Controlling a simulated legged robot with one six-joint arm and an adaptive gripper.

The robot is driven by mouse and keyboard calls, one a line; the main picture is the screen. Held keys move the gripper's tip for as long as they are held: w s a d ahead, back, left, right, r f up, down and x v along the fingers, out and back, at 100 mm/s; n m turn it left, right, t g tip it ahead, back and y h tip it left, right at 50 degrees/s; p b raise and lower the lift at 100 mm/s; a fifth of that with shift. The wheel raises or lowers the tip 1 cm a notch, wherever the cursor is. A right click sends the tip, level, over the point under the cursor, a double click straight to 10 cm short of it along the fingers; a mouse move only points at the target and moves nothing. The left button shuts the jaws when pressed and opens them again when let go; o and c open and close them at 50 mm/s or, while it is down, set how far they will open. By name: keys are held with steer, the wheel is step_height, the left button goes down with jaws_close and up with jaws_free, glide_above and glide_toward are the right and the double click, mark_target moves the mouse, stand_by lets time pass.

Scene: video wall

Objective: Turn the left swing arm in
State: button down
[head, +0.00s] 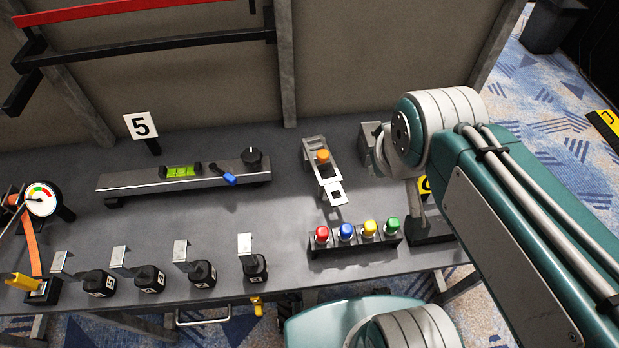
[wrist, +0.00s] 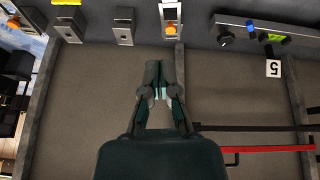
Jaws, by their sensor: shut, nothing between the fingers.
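Two long bars cross the back panel at the upper left of the head view: a red bar (head: 110,9) and, below it, a black bar (head: 150,46) with a bracket at its left end. I cannot tell which part is the left swing arm. In the wrist view the picture is inverted, and the black bar (wrist: 255,127) and red bar (wrist: 270,148) lie at the lower right. My gripper (wrist: 161,66) is shut and empty in front of the panel, apart from both bars. In the head view my arm hides the gripper's fingers.
The grey bench (head: 230,210) carries a level with a blue lever (head: 225,178), a sign with 5 (head: 141,126), a dial gauge (head: 41,199), an orange-knobbed latch (head: 322,156), several coloured buttons (head: 346,232) and black numbered blocks (head: 150,278). Grey posts (head: 287,60) stand against the panel.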

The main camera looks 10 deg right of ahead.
steer(key=w+a+f+n+g+h, duration=0.1)
steer(key=w+a+f+n+g, duration=0.15)
steer(key=w+n, duration=0.3)
steer(key=w+a+f+n+g, duration=0.1)
steer(key=w+a+f+n, duration=0.3)
steer(key=w+n, duration=0.15)
steer(key=w+a+f+n+h, duration=0.1)
steer(key=w+a+f+n, duration=0.2)
steer(key=f, duration=0.3)
steer(key=w+a+f+n+g, duration=0.1)
steer(key=w+a+f+n, duration=0.2)
steer(key=a+f+n, duration=0.1)
step_height(320, 180, down, 2)
steer(key=shift+w+a+f+n+h, duration=0.15)
steer(key=shift+a+n+h, duration=0.2)
steer(key=shift+a, duration=0.2)
steer(key=x, duration=0.9)
steer(key=shift+d+f, duration=0.15)
steer(key=shift+f, duration=0.15)
steer(key=d, duration=0.3)
steer(key=shift+w+f, duration=0.2)
steer(key=shift+w, duration=0.05)
steer(key=shift+w+d, duration=0.1)
steer(key=shift+d, duration=0.45)
